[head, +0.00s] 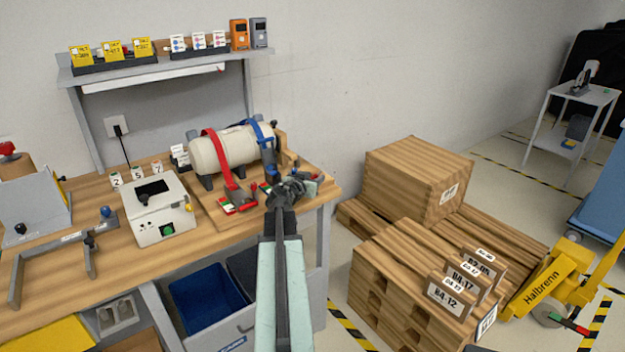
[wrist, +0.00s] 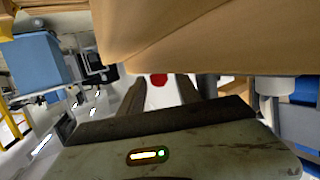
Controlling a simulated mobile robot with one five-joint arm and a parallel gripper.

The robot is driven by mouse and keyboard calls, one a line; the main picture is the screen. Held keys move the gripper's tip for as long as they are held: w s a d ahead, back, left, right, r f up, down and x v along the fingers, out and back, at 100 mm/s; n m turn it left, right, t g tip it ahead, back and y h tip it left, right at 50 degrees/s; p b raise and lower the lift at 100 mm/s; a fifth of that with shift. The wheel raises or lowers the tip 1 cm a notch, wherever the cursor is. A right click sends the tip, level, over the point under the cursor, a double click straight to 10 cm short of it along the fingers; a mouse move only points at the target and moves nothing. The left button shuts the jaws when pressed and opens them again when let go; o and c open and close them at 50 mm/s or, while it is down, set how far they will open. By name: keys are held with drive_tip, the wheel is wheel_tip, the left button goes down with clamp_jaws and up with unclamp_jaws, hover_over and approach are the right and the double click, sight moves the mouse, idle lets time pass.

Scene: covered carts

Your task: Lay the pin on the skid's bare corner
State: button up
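The skid (head: 352,217) is the low wooden pallet beside the bench; a large wooden box (head: 405,185) stands on it, and slats show bare around the box. I cannot pick out the pin with certainty in either view. My gripper (head: 291,186) is over the right end of the workbench, just right of the strapped tank. In the wrist view its two dark fingers (wrist: 160,95) stand apart. A white patch with a red spot shows in the gap between them; I cannot tell what it is. Nothing is clearly held.
The workbench (head: 60,255) carries a cream tank (head: 225,150) with red and blue straps, and a white box (head: 157,208).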

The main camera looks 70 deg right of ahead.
drive_tip(key=p+v, duration=0.2)
drive_tip(key=v, duration=0.5)
drive_tip(key=shift+r, duration=0.15)
drive_tip(key=shift+a, duration=0.4)
